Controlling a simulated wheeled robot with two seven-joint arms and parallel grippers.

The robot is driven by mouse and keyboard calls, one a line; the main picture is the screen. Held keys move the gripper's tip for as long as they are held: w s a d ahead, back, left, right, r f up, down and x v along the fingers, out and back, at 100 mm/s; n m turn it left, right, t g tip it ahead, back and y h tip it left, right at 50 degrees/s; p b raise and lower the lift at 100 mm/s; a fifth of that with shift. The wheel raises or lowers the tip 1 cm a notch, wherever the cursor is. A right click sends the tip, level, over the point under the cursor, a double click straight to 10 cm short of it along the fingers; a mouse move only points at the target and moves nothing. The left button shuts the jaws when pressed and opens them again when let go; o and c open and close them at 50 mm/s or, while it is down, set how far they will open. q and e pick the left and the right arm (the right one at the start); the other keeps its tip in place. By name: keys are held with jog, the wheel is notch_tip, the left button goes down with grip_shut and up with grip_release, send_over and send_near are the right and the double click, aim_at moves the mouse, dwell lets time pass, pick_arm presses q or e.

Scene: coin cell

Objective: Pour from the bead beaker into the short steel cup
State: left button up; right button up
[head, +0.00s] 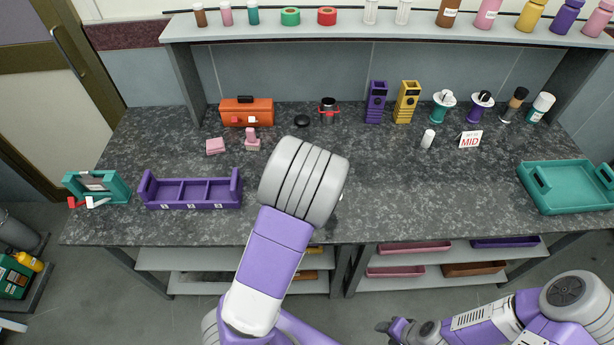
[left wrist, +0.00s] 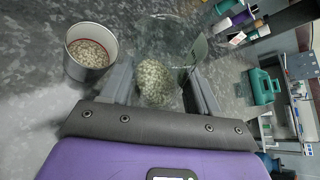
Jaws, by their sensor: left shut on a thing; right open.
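The bead beaker (left wrist: 172,42) is clear glass with pale beads (left wrist: 155,82) inside. In the left wrist view my left gripper (left wrist: 162,88) is shut on it, one finger on each side. The short steel cup (left wrist: 90,52) stands on the counter just left of the beaker, apart from it, and has pale beads inside. I cannot tell for sure how far the beaker is tilted. In the head view my left arm hides the beaker and cup. My right gripper (head: 392,328) is open and empty, low in front of the counter.
The dark speckled counter (head: 400,190) is clear right of my left arm. A purple divided tray (head: 192,205) and teal holder (head: 97,186) stand left, a teal tray (head: 568,188) right.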

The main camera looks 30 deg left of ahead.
pick_arm(q)
jog(key=shift+w+a+r+n+p, duration=0.1)
jog(key=shift+a+r+n+p, duration=0.25)
jog(key=shift+p, duration=0.5)
jog(key=shift+a+f, duration=0.15)
jog(key=shift+f, duration=0.2)
jog(key=shift+a+r+n, duration=0.15)
jog(key=shift+r+n, duration=0.1)
jog(key=shift+r, duration=0.1)
jog(key=shift+a+r+h+b, duration=0.1)
jog(key=shift+r+h+b, duration=0.1)
jog(key=shift+h+b, duration=0.1)
jog(key=shift+a+f+b, duration=0.1)
jog(key=shift+b, duration=0.75)
jog(key=shift+r+n+h+p, duration=0.3)
jog(key=shift+r+h+p, duration=0.05)
jog(key=shift+r+h, duration=0.05)
jog(key=shift+r, duration=0.1)
jog(key=shift+d, duration=0.2)
jog(key=shift+a, duration=0.2)
